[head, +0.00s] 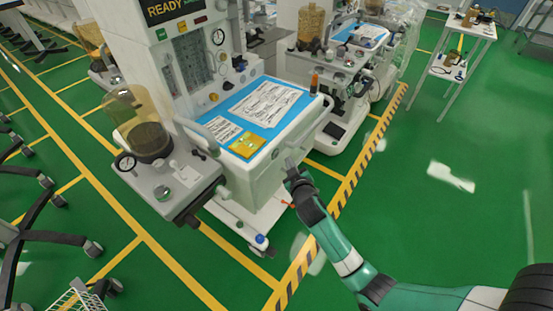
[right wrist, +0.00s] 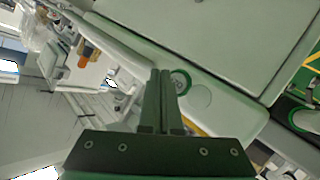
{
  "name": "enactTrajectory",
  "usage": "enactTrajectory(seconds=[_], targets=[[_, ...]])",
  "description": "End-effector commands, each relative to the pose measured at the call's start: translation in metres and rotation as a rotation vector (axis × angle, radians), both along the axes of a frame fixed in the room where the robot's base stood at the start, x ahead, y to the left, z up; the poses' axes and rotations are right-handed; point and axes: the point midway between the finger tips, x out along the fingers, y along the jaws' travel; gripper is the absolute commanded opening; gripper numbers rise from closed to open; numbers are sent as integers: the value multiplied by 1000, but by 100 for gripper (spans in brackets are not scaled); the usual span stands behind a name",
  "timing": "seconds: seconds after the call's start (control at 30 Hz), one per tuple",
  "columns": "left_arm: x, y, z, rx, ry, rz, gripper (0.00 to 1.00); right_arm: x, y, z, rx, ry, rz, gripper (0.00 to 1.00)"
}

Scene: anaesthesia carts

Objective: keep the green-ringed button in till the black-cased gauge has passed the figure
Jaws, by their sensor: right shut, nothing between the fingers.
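The green-ringed button (right wrist: 181,82) shows in the right wrist view on the pale front of the nearest cart, beside a round disc. My right gripper (right wrist: 161,72) is shut and empty. Its fingertips overlap the ring's left edge in that view; I cannot tell whether they touch or press the button. In the head view the right gripper (head: 290,165) is at the cart's front right side. My left gripper is not in view.
The cart's blue worktop (head: 262,103) bears papers and a yellow card (head: 247,144). A second cart (head: 345,60) stands behind to the right. A stool (head: 20,220) is at the left. Green floor at the right is largely clear.

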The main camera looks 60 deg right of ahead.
Motion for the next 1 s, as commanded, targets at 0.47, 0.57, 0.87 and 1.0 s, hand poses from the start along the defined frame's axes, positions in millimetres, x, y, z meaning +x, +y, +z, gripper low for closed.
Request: enactTrajectory(seconds=[0.47, 0.57, 0.87, 1.0], targets=[[0, 0, -12, 0, 0, 0, 0, 19, -1, 0, 1, 1, 0, 0], [0, 0, -12, 0, 0, 0, 0, 19, -1, 0, 1, 1, 0, 0], [0, 0, -12, 0, 0, 0, 0, 19, -1, 0, 1, 0, 1, 0], [0, 0, -12, 0, 0, 0, 0, 19, -1, 0, 1, 0, 1, 0]])
